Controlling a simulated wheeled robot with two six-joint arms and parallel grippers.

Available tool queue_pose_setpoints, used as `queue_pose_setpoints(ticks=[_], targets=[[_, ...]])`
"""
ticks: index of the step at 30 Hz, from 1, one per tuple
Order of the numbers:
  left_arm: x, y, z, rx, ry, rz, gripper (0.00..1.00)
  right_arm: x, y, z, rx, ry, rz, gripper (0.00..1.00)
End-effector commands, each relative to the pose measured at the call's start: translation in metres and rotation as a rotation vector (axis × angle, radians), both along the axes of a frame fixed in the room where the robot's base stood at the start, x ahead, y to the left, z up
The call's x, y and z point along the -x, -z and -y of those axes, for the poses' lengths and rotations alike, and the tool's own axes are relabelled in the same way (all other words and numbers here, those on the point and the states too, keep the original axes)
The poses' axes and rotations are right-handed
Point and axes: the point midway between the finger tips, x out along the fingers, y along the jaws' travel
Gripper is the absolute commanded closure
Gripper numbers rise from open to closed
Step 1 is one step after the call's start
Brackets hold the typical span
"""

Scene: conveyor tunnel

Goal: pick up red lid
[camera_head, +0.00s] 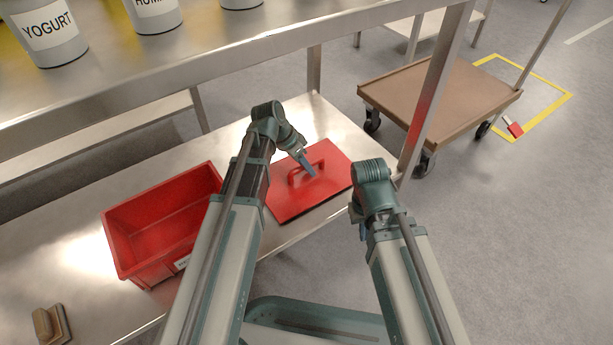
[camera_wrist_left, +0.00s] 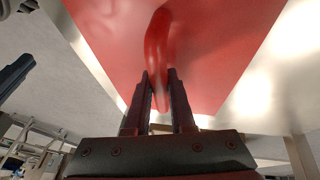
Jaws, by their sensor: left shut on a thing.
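The red lid (camera_head: 325,192) is a flat rectangular panel with a raised loop handle (camera_head: 302,172) on top. It is at the right end of the lower steel shelf; I cannot tell whether it still touches the shelf. My left gripper (camera_head: 309,168) is at the lid's handle, shut on it. In the left wrist view the two fingers (camera_wrist_left: 160,92) close on the red handle (camera_wrist_left: 157,45), with the lid (camera_wrist_left: 215,45) behind it. My right arm is at the lid's right; its gripper's fingers are hidden behind its wrist.
An open red bin (camera_head: 125,241) stands on the steel shelf (camera_head: 65,250) to the left. A brown-handled block (camera_head: 50,325) lies at the lower left. A yogurt canister (camera_head: 50,30) is on the upper shelf. A brown cart (camera_head: 440,90) stands at the right, beyond a shelf post.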

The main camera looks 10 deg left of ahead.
Motion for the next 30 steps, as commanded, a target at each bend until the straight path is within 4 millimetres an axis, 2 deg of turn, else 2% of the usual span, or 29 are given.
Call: queue_pose_setpoints(ticks=[11, 17, 23, 30], targets=[[0.000, -0.001, 0.000, 0.000, 0.000, 0.000, 1.00, 0.000, -0.001, 0.000, 0.000, 0.000, 0.000, 1.00], [0.000, -0.010, 0.000, 0.000, 0.000, 0.000, 1.00, 0.000, -0.010, 0.000, 0.000, 0.000, 0.000, 1.00], [0.000, -0.032, 0.000, 0.000, 0.000, 0.000, 1.00, 0.000, -0.032, 0.000, 0.000, 0.000, -0.001, 1.00], [0.000, -0.071, 0.000, 0.000, 0.000, 0.000, 1.00, 0.001, -0.071, 0.000, 0.001, 0.000, -0.004, 1.00]])
